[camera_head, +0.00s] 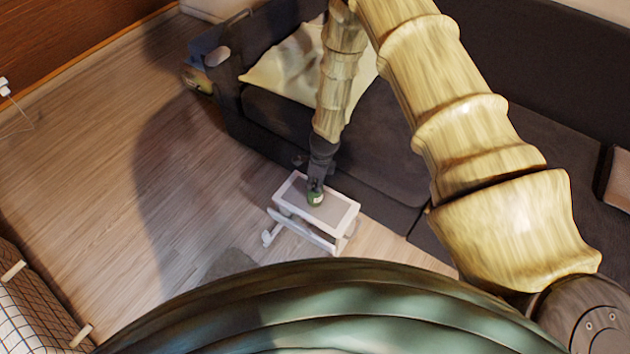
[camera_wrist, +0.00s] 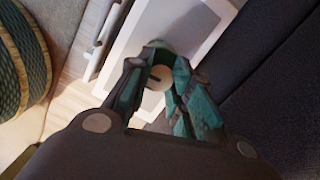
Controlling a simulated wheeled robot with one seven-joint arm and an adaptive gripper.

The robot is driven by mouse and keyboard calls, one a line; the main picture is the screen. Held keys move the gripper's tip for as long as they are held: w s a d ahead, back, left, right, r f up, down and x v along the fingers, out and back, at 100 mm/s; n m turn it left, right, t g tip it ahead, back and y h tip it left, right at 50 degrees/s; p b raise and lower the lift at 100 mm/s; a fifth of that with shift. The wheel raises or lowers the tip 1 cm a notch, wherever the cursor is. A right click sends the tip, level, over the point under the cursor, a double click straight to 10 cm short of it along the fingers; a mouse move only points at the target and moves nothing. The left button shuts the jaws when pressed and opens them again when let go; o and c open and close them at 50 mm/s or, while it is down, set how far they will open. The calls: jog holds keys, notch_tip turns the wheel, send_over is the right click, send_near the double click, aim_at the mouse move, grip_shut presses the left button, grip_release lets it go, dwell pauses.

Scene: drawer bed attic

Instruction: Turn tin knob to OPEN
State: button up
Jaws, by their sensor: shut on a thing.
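The small green tin (camera_head: 315,199) with a pale label stands on a little white table in the head view. My gripper (camera_head: 316,184) points down onto its top and hides most of it. In the wrist view, the knob (camera_wrist: 158,78) shows as a pale round disc with a dark mark, between the fingers of my gripper (camera_wrist: 157,66). The fingers are closed in around it. The OPEN marking cannot be made out, so I cannot tell the knob's setting.
The white table (camera_head: 343,228) has a grey top and stands on wooden floor close to a dark sofa (camera_head: 390,165). A cream blanket (camera_head: 285,65) lies on the sofa. A checked basket-like item (camera_head: 30,300) is at lower left. The floor on the left is mostly clear.

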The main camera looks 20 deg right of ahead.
jog(key=o, duration=0.9)
jog(key=shift+r, duration=0.1)
notch_tip(320, 180, up, 12)
jog(key=d, duration=0.1)
jog(key=shift+s+d+f, duration=0.15)
jog(key=shift+s+f, duration=0.05)
jog(key=shift+s, duration=0.2)
jog(key=s+d+f+n+h, duration=0.1)
jog(key=s+d+f+n, duration=0.15)
jog(key=s+n, duration=0.4)
jog(key=s+d+f+n+g+h, duration=0.1)
jog(key=s+f+n, duration=0.25)
jog(key=s, duration=0.65)
jog(key=s+d+f+n+h, duration=0.1)
jog(key=s+d+f+n, duration=0.15)
jog(key=s+n, duration=0.5)
jog(key=s+a+r+n+y+p, duration=0.15)
jog(key=s+a+n, duration=0.25)
jog(key=s+n, duration=0.55)
notch_tip(320, 180, up, 13)
jog(key=s+m+p, duration=0.2)
jog(key=p, duration=1)
jog(key=shift+s+f+m, duration=0.15)
jog(key=shift+f+m, duration=0.05)
jog(key=shift+m, duration=0.2)
